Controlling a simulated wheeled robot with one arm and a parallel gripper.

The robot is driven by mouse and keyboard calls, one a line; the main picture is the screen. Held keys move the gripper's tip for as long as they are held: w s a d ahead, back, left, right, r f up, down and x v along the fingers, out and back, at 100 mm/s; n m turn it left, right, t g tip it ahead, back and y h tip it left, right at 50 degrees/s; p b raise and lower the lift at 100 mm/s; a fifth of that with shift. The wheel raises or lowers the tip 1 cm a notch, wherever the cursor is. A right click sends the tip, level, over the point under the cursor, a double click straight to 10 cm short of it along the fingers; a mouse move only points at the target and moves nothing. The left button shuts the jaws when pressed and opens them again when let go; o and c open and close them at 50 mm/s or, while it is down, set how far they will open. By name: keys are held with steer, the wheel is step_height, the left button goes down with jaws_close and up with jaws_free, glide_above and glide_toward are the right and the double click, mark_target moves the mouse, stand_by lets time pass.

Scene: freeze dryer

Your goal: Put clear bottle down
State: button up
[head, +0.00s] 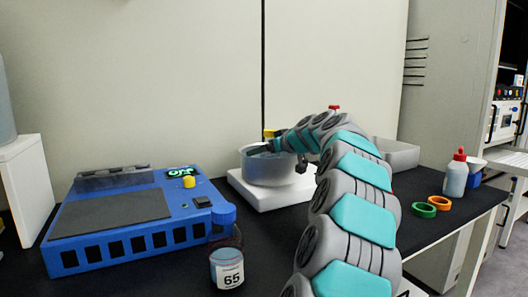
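My gripper (278,150) is over the right part of a round grey metal pot (268,170), mostly hidden by my own arm. Dark finger parts show at the pot's rim, but their gap and anything held between them cannot be made out. No clear bottle is plainly visible in my gripper. A small jar labelled 65 (227,268) stands upright on the black bench at the front, apart from my gripper. A translucent squeeze bottle with a red cap (455,178) stands upright at the right.
The pot sits on a white block (250,194). A blue device (140,220) fills the left of the black bench (275,240). Green (424,210) and orange (440,203) rings lie near the right edge. A grey tray (400,154) is behind my arm. Bare bench shows front centre.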

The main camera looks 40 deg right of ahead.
steer(key=b+v, duration=0.1)
steer(key=v, duration=1.1)
steer(key=shift+b, duration=0.4)
steer(key=shift+d, duration=0.1)
